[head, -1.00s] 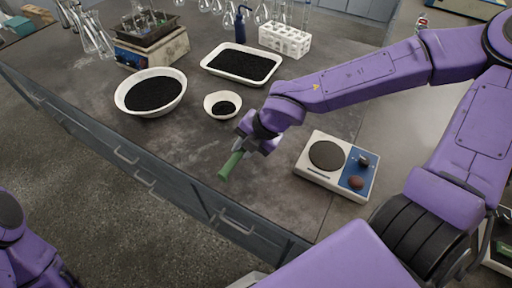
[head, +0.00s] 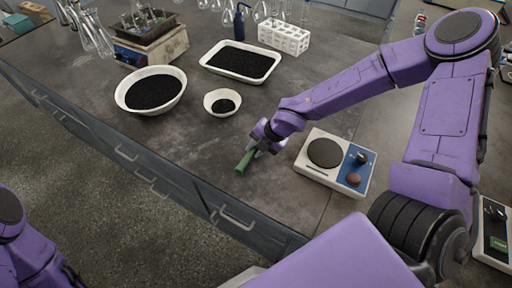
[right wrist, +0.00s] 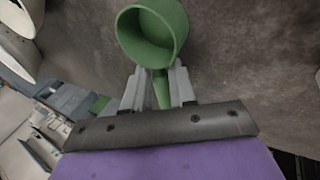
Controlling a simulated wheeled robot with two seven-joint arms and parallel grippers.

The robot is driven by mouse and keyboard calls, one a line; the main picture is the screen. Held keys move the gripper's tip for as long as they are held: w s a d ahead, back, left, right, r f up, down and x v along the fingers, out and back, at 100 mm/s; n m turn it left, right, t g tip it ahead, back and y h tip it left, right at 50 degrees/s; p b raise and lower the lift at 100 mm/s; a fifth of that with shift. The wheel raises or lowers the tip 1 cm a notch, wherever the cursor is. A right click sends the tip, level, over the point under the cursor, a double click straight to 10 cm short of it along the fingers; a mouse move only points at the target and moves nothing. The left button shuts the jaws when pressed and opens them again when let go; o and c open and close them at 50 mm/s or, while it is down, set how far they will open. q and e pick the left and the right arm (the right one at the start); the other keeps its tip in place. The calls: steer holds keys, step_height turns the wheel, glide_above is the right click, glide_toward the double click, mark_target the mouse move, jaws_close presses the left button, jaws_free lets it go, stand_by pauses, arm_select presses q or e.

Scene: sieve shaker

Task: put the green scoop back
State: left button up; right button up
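My right gripper (head: 262,142) is shut on the green scoop (head: 244,161), over the front part of the grey counter. In the right wrist view the scoop's round hollow cup (right wrist: 152,35) is beyond the fingertips, and its handle lies between the two fingers (right wrist: 160,88). I cannot tell whether the scoop touches the counter. Part of my left arm shows at the lower left of the head view, but its gripper does not.
A small white bowl (head: 210,108) of dark grains, a larger bowl (head: 128,104) and a white tray (head: 208,62) stand behind the scoop. A white rack (head: 283,45) and blue bottle (head: 239,32) stand further back. The counter left of the scoop is clear.

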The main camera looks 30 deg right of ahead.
steer(key=o, duration=0.3)
steer(key=shift+d+r, duration=0.1)
steer(key=shift+r, duration=0.25)
steer(key=p+v, duration=0.5)
steer(key=v, duration=0.6)
steer(key=shift+s, duration=0.2)
steer(key=shift+d+r, duration=0.1)
